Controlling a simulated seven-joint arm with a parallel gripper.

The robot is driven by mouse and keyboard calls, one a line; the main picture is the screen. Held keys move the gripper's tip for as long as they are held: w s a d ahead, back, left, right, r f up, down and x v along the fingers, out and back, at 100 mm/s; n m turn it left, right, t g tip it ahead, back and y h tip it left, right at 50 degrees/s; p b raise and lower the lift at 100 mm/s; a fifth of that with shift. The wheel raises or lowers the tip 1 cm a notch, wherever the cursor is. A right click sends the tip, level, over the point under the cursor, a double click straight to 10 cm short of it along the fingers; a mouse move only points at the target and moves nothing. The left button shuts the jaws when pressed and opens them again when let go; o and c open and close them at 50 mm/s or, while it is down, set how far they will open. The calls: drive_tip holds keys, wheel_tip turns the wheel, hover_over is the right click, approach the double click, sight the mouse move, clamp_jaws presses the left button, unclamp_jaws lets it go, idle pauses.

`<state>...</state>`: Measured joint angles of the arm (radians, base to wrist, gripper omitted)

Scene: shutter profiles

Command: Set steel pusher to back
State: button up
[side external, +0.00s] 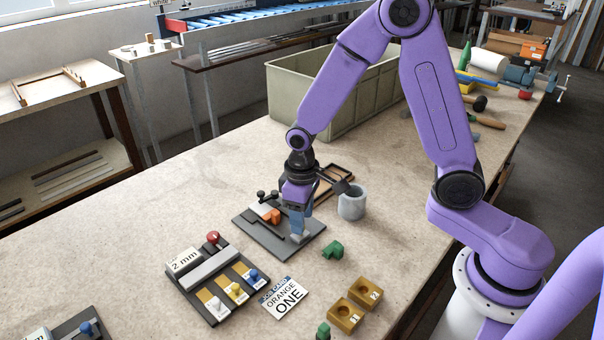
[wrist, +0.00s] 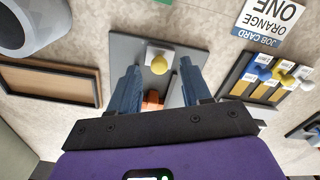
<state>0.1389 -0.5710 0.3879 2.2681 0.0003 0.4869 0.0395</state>
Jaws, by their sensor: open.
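A dark grey plate (side external: 250,236) lies on the bench under my gripper; it also shows in the wrist view (wrist: 121,47). In the wrist view a pale block with a yellow ball knob (wrist: 159,65) stands on the plate; it seems to be the steel pusher. An orange block (wrist: 152,99) sits nearer my gripper, partly hidden; it also shows in the side view (side external: 271,216). My gripper (wrist: 158,75) is open and points down, its blue fingers on either side of the knob's line. Contact cannot be told. In the side view my gripper (side external: 299,232) covers much of this.
A panel (side external: 213,283) marked 2 mm, with a red knob and several coloured knobs, lies left of a job card (side external: 285,298) reading ORANGE ONE. A large bin (side external: 300,100) stands behind.

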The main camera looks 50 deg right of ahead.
wheel_tip(320, 180, up, 16)
drive_tip(key=shift+f, duration=0.2)
drive_tip(key=shift+s, duration=0.1)
idle(0.3)
drive_tip(key=s+d+f+n, duration=0.2)
drive_tip(key=s+n, duration=0.2)
drive_tip(key=s, duration=0.7)
drive_tip(key=s+d+f+n, duration=0.2)
drive_tip(key=s+n, duration=0.2)
drive_tip(key=s, duration=0.7)
drive_tip(key=shift+s+d, duration=0.25)
drive_tip(key=shift+d, duration=0.1)
drive_tip(key=shift+c, duration=0.3)
idle(1.4)
